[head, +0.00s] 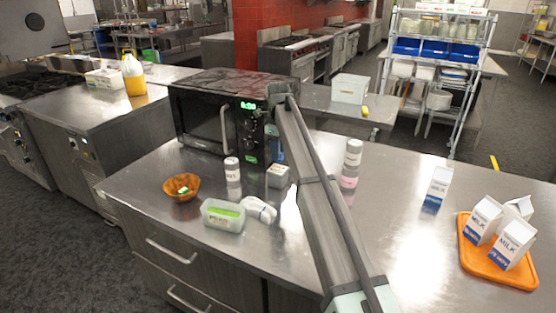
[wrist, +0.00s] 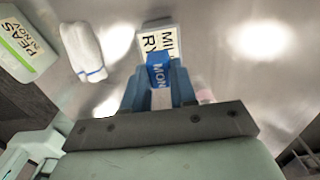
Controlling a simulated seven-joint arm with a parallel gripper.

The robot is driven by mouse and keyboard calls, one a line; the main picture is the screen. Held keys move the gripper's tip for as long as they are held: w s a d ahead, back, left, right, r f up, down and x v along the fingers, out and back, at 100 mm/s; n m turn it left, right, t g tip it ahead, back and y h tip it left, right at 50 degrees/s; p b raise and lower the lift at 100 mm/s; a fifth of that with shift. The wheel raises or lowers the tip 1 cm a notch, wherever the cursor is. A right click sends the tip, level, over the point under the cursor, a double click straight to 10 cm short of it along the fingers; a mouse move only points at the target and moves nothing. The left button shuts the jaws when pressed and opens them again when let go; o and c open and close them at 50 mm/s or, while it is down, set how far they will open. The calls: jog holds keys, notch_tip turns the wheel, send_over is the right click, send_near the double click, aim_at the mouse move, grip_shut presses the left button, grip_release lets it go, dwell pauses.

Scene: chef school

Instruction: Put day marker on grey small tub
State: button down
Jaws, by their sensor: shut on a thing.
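My gripper (wrist: 158,88) is shut on a blue day marker (wrist: 157,72) with white letters "MON". The grey small tub (head: 278,176) stands on the steel counter in front of the microwave. In the wrist view the tub (wrist: 148,40) has a label with black letters, partly covered by the marker. The marker overlaps the tub's near edge in that view; I cannot tell whether they touch. In the head view my arm hides most of the gripper and the marker.
A clear tub labelled peas (head: 222,215) and a folded white cloth (head: 260,209) lie left of the grey tub. A wooden bowl (head: 181,188), shaker (head: 232,170) and microwave (head: 220,115) stand nearby. Milk cartons and an orange tray (head: 492,268) are at right.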

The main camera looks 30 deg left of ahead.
jog(key=shift+f, duration=1.85)
jog(key=shift+f, duration=0.15)
jog(key=c, duration=0.9)
grip_release()
notch_tip(320, 180, up, 12)
jog(key=shift+r, duration=0.15)
